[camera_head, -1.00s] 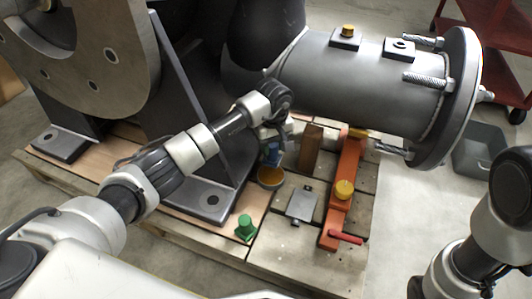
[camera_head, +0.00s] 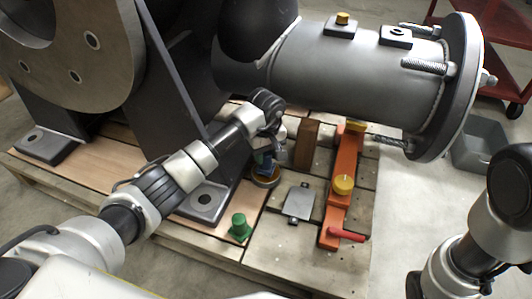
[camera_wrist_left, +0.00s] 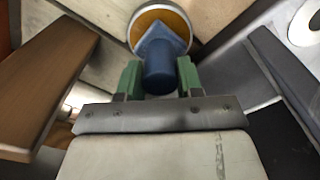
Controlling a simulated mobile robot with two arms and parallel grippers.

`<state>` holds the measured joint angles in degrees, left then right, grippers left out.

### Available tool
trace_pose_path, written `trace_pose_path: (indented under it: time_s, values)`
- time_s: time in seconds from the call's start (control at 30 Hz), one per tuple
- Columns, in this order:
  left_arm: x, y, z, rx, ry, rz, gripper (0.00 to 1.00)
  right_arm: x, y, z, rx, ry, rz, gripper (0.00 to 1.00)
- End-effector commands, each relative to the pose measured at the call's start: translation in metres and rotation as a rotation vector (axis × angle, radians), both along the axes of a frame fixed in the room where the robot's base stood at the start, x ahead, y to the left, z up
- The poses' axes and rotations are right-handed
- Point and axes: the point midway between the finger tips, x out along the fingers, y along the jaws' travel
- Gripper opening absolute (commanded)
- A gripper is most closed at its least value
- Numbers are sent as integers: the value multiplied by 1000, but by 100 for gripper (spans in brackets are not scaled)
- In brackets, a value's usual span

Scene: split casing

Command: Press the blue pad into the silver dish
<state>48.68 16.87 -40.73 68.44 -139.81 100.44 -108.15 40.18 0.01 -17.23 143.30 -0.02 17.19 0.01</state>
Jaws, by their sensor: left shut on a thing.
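The silver dish (camera_head: 266,182) stands on the wooden pallet beside the dark upright bracket. It is round with an amber inside, and its rim shows in the left wrist view (camera_wrist_left: 187,18). My left gripper (camera_head: 264,155) is shut on the blue pad (camera_wrist_left: 159,66), its green fingertips on either side of the pad's round grip. The pad's pointed lower part overlaps the dish in the left wrist view and hides part of its inside. I cannot tell whether pad and dish touch. My right gripper is out of view; only part of that arm shows at the right.
A brown block (camera_head: 307,145) stands just right of the dish. An orange bar (camera_head: 342,200) with a yellow knob and red handle lies farther right. A grey plate (camera_head: 299,203) and a green knob (camera_head: 240,228) are nearer. The large grey cylinder (camera_head: 355,70) overhangs behind.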

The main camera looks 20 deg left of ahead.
Motion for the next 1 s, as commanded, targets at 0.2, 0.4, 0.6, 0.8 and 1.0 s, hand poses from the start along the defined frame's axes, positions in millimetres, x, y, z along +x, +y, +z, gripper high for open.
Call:
trace_pose_path:
  time_s: [0.2,0.4,0.6,0.8,1.0]
  values:
    - [0,0,0,0,0,0,17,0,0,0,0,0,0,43]
    - [0,0,0,0,0,0,17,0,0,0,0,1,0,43]
    - [0,0,0,0,0,0,17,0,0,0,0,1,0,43]
    - [0,0,-3,0,0,1,17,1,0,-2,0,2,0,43]
    - [0,0,-5,0,0,1,17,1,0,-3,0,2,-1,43]
